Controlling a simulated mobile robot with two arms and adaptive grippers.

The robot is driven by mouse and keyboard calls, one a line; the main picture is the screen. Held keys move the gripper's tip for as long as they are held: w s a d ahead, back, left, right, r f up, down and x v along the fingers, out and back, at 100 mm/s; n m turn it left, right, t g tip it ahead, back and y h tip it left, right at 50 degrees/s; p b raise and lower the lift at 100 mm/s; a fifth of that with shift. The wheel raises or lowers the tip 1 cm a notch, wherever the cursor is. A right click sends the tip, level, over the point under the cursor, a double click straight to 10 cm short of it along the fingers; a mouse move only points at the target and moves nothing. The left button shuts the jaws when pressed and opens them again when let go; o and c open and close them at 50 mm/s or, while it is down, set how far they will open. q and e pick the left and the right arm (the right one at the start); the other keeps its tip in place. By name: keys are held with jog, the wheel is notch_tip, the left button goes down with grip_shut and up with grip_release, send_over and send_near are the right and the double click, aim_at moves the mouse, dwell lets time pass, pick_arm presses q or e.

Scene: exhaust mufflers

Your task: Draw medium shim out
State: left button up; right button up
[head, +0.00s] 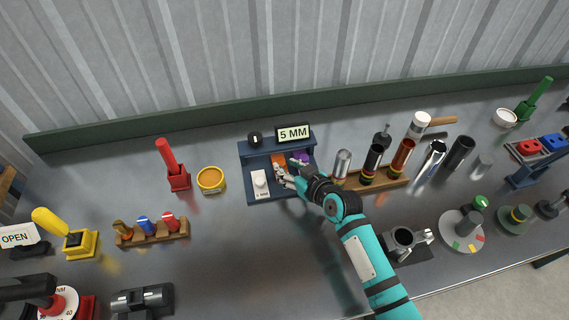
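A dark blue shim rack (257,152) stands on the bench, with a "5 MM" sign (293,133) on top. A white shim (260,184) sits in its left bay. An orange shim (278,160) is in the middle bay, partly covered by my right gripper. A purple shim (301,157) shows at the right, also partly covered. The labels do not let me tell for sure which is medium. My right gripper (285,177) reaches in from the lower right, its fingers at the front of the orange shim. Its grip is too small to tell. My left gripper is not in view.
A wooden rack of tubes (377,183) stands close right of the shim rack. An orange-filled yellow cup (210,180) and a red tool (173,166) are to the left. The bench (235,240) in front of the shim rack is clear.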

aim_at(280, 164)
jog(key=shift+x, duration=0.9)
jog(key=shift+w, duration=0.15)
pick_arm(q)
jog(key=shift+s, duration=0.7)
pick_arm(e)
grip_shut()
